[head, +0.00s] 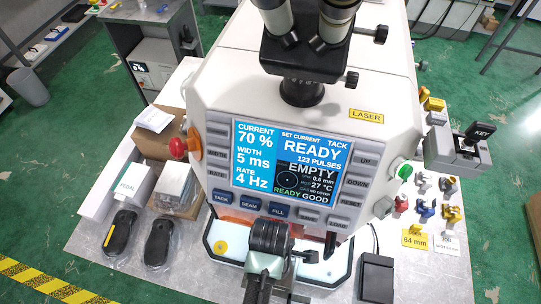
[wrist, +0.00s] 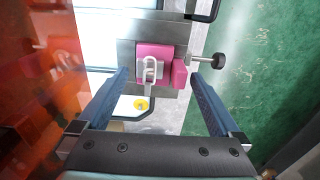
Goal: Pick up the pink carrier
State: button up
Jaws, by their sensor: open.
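The pink carrier (wrist: 144,51) is in the upper middle of the wrist view, on a grey metal plate. A small pale metal loop-shaped part (wrist: 150,72) lies on it. A pink block with a dark-knobbed screw (wrist: 217,61) is at its right side. My gripper (wrist: 160,76) is open, with one blue finger at each side of the carrier and gaps between. Nothing is between the fingers in a grip. In the head view the carrier cannot be made out; my dark wrist is in front of the machine's lower opening.
The white laser welder (head: 350,120) with its screen reading READY and EMPTY stands over the work area. An orange shield (wrist: 40,80) fills the left of the wrist view. A yellow disc (wrist: 141,104) is near the carrier. Several small coloured parts and a key holder (head: 455,150) are at right.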

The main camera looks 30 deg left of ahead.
jog(key=shift+f, duration=1.15)
jog(key=c, duration=1.3)
jog(key=shift+r, duration=0.15)
